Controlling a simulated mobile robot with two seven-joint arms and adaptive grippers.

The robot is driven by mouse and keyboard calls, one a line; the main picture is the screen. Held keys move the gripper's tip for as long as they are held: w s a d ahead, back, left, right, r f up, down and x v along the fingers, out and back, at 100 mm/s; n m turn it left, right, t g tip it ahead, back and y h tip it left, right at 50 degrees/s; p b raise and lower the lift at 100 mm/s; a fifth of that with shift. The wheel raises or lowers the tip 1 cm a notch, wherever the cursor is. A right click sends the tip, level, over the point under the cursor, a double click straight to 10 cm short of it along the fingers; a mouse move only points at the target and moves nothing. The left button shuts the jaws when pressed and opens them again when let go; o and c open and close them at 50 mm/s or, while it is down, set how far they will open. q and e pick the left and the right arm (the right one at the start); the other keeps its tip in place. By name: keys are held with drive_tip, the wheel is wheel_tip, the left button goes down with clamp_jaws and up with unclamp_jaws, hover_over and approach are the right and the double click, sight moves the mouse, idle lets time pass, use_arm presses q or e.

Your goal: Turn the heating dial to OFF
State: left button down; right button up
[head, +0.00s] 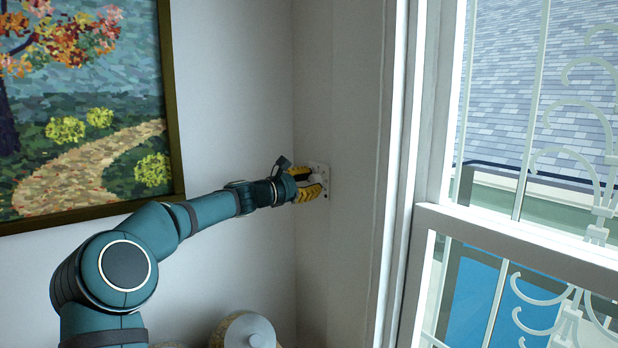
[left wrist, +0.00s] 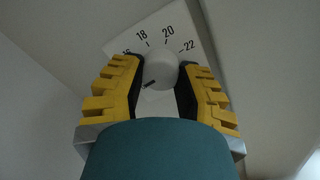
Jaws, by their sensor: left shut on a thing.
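The heating dial is a round white knob (left wrist: 160,68) on a pale wall plate (left wrist: 199,30) with the numbers 16, 18, 20 and 22 visible along its upper arc. A dark pointer mark on the knob faces lower left in the left wrist view. The lower part of the scale, with any OFF mark, is hidden. My left gripper (left wrist: 160,78) is shut on the knob, with one yellow finger on each side. In the head view the left gripper (head: 316,185) is at the wall plate (head: 322,170), and its fingers largely cover the dial. My right gripper is not in view.
A framed painting (head: 174,100) hangs on the wall at left, above my left arm. A window (head: 500,235) with a white frame is at right. A round pale object (head: 250,331) stands below, at the bottom edge.

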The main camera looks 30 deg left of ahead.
use_arm(q)
drive_tip(key=shift+r+n+p, duration=0.15)
drive_tip(key=shift+n+p, duration=1.35)
drive_tip(key=shift+n, duration=0.8)
drive_tip(key=c, duration=0.5)
unclamp_jaws()
drive_tip(key=shift+d, duration=0.1)
drive_tip(key=v, duration=1.2)
